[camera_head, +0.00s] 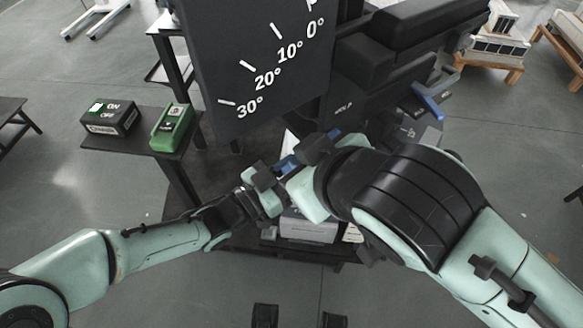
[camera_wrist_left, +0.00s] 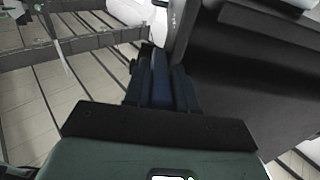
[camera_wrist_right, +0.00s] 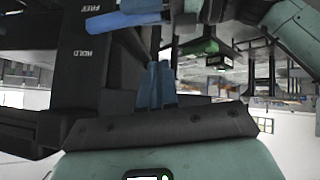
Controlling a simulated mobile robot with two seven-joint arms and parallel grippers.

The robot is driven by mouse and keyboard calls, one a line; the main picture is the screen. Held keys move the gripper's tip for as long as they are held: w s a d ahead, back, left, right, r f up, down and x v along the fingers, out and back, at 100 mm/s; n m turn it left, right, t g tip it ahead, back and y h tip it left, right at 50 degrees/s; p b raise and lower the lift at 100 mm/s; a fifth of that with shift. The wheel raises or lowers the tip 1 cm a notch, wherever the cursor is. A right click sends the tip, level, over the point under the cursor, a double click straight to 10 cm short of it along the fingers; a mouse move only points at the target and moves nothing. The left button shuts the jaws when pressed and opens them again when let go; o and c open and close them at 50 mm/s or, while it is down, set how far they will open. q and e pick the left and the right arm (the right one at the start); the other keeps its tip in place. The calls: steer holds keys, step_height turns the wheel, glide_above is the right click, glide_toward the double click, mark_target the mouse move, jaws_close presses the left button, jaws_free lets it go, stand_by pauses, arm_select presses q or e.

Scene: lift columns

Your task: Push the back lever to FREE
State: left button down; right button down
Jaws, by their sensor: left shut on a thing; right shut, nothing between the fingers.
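A blue lever handle (camera_head: 427,100) shows at the right of the dark machine in the head view. A blue handle (camera_wrist_right: 125,20) also shows in the right wrist view, beside the FREE (camera_wrist_right: 84,6) and HOLD (camera_wrist_right: 95,48) labels; I cannot tell if both are one lever. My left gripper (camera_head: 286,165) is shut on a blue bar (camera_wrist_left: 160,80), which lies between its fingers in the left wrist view. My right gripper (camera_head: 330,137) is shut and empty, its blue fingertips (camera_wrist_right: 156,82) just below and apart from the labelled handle. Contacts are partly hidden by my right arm.
A black angle board (camera_head: 255,65) marked in degrees stands above my grippers. A side table holds a black ON/OFF box (camera_head: 111,119) and a green device (camera_head: 172,127). Pallets with pale boxes (camera_head: 497,50) stand at the back right.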

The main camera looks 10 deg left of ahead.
arm_select(q)
steer(key=shift+d+r, duration=0.1)
arm_select(e)
glide_toward(285, 169)
steer(key=w+a, duration=0.3)
steer(key=shift+w+d+f, duration=0.15)
steer(key=shift+f, duration=0.85)
steer(key=shift+w+d+f, duration=0.15)
steer(key=shift+d+f, duration=0.05)
steer(key=shift+f, duration=0.75)
